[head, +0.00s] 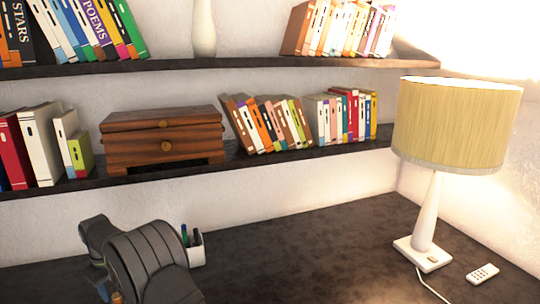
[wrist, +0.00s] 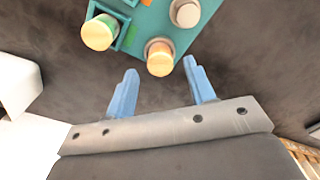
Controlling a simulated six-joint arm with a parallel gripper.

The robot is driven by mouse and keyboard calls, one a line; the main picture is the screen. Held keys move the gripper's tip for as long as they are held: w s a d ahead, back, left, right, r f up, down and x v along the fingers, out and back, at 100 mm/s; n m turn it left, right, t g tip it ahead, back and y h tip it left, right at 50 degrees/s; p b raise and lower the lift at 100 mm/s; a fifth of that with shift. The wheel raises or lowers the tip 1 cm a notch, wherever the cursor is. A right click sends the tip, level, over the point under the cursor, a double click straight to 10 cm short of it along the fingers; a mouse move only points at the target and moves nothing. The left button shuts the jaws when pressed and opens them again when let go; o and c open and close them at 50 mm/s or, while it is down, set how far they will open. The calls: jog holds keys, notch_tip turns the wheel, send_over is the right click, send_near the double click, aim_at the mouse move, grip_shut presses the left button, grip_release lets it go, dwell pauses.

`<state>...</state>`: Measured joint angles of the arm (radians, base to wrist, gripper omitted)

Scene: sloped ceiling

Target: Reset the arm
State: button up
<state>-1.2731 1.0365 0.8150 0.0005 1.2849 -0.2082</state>
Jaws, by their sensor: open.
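My gripper (wrist: 160,75) shows in the wrist view as two blue fingers standing well apart on a grey bar. It is open, and nothing is between the fingers. A teal board or holder (wrist: 155,22) lies beyond the fingertips, with round-topped pieces on it. One round, pale-orange-topped piece (wrist: 160,58) appears just past the gap between the fingertips. Another yellow-topped piece (wrist: 99,33) sits by a square teal frame, and a whitish round piece (wrist: 185,13) is at the upper right. I cannot tell the height of the fingers above them. The fingers are not visible in the head view.
A dark desk (head: 320,255) has free room in its middle. A lamp (head: 458,125) and a remote (head: 482,273) stand right. A white pen holder (head: 195,250) is left. Two shelves (head: 290,158) above hold books and a wooden chest (head: 163,140). White objects (wrist: 17,82) edge the wrist view.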

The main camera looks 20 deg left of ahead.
jog(key=shift+r, duration=0.9)
jog(key=w+d+r, duration=0.7)
jog(key=w+d, duration=0.1)
jog(key=d, duration=1.1)
jog(key=s+a+f, duration=0.2)
jog(key=a, duration=0.1)
jog(key=s+a+f, duration=0.5)
jog(key=a+f, duration=0.1)
jog(key=shift+s+a+f, duration=0.2)
jog(key=shift+s+a, duration=0.15)
jog(key=shift+s, duration=0.05)
jog(key=shift+w+d+f, duration=0.1)
jog(key=shift+d+f, duration=0.05)
jog(key=shift+f, duration=1.1)
